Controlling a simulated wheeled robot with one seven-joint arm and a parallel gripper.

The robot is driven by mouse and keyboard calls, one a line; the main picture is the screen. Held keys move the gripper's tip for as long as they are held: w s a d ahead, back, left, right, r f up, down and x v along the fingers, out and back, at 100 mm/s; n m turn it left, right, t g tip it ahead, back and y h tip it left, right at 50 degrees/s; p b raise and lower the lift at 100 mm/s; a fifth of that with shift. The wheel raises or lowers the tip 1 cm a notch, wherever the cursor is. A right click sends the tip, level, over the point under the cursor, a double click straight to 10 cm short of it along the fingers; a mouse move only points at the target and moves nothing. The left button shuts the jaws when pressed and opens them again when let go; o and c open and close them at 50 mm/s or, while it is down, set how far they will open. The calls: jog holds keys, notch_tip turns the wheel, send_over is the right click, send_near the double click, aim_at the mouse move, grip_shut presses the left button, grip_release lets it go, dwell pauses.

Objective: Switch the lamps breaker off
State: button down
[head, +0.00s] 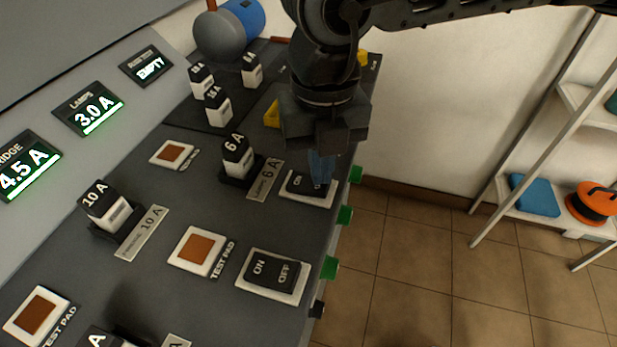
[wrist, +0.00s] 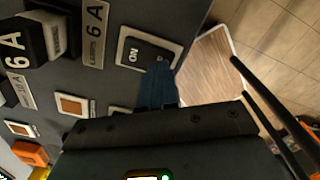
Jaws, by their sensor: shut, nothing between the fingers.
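The lamps breaker (head: 297,184) is a black rocker in a white frame near the desk's right edge. Its ON half shows; my fingers cover the other half. It also shows in the wrist view (wrist: 134,55). The plate beside it (wrist: 95,33) reads LAMPS 6 A, next to a 6 A fuse block (head: 237,157). The lamps display (head: 89,108) is lit and reads 3.0 A. My gripper (head: 321,170) is shut and empty, its blue fingertips (wrist: 158,72) over the hidden OFF end. I cannot tell whether they touch it.
Another ON/OFF breaker (head: 273,273) sits nearer on the desk. A fridge fuse (head: 105,206) and copper test pads (head: 200,250) lie left of the breakers. Spare fuses (head: 218,106) stand at the back. Open tiled floor and a shelf (head: 560,218) lie right.

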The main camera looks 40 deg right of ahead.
jog(key=shift+f+b, duration=0.4)
jog(key=shift+b, duration=0.05)
dwell(0.3)
jog(key=shift+r+p, duration=1.2)
jog(key=shift+r, duration=2.35)
